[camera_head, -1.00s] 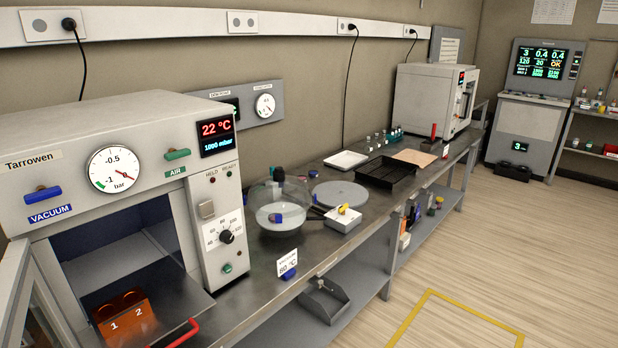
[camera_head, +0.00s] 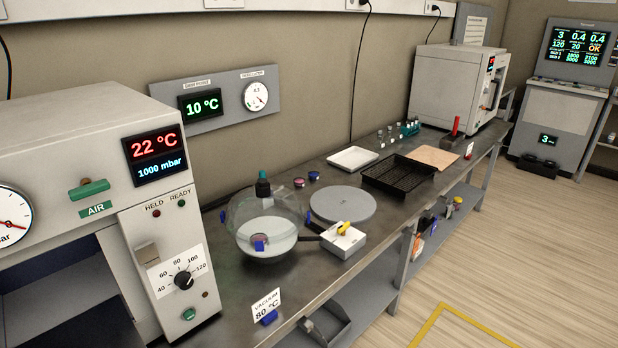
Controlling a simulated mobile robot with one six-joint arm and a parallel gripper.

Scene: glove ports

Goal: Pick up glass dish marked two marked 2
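No glass dish with a readable mark 2 shows in the present view. The vacuum oven (camera_head: 60,130) stands at the left with its chamber (camera_head: 62,290) partly in view; the visible part looks empty, and its floor and front are cut off by the frame edge. The orange holder marked 1 and 2, seen earlier in the chamber, is out of frame now. A round glass desiccator (camera_head: 265,222) with a white plate inside stands on the bench right of the oven. My gripper is not in view.
Two small dark pots stand behind the desiccator. Open floor (camera_head: 540,250) lies at the right.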

